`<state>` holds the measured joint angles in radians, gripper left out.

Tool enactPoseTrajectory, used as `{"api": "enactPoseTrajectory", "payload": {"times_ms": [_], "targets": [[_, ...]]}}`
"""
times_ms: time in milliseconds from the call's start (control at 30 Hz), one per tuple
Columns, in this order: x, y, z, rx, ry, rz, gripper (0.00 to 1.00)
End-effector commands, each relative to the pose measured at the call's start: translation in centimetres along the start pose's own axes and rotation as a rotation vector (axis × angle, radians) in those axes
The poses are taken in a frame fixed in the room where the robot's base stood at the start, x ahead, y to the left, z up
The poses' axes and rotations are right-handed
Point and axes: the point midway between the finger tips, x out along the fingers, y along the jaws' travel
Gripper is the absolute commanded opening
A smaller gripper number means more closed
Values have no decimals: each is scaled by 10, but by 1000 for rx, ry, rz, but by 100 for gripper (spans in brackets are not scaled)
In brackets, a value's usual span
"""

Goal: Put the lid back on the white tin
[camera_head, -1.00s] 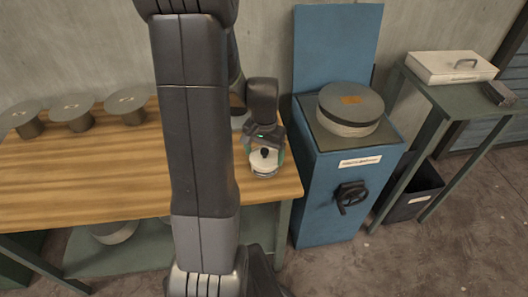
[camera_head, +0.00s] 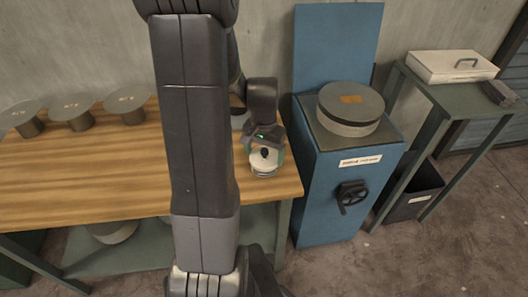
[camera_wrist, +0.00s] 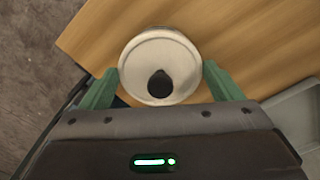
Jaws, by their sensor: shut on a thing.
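The round white lid (camera_head: 256,159) with a black knob is near the right end of the wooden workbench. In the wrist view the lid (camera_wrist: 150,53) sits between the two green fingers of my gripper (camera_wrist: 160,70), which touch or nearly touch its sides. My gripper (camera_head: 265,150) is shut on the lid from above and behind. The white tin (camera_head: 264,174) shows as a pale band just under the lid. I cannot tell whether the lid is fully seated on it. The lid covers the tin in the wrist view.
The wooden workbench (camera_head: 90,180) has several dark round-topped stands along its back, one being the stand (camera_head: 128,102). A blue cabinet (camera_head: 335,205) with a round drum (camera_head: 350,118) is close on the right. A green side table (camera_head: 455,98) holds a white case (camera_head: 452,66).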

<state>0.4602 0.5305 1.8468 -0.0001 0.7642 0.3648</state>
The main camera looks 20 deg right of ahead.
Motion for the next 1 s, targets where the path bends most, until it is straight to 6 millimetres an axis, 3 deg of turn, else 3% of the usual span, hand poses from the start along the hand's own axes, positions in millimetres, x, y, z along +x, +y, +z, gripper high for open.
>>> {"api": "enactPoseTrajectory", "payload": {"times_ms": [267,300,367,733,1000], "targets": [[0,0,0,0,0,0,64],[0,0,0,0,0,0,91],[0,0,0,0,0,0,100],[-1,0,0,0,0,0,100],[-15,0,0,0,1,0,100]]}}
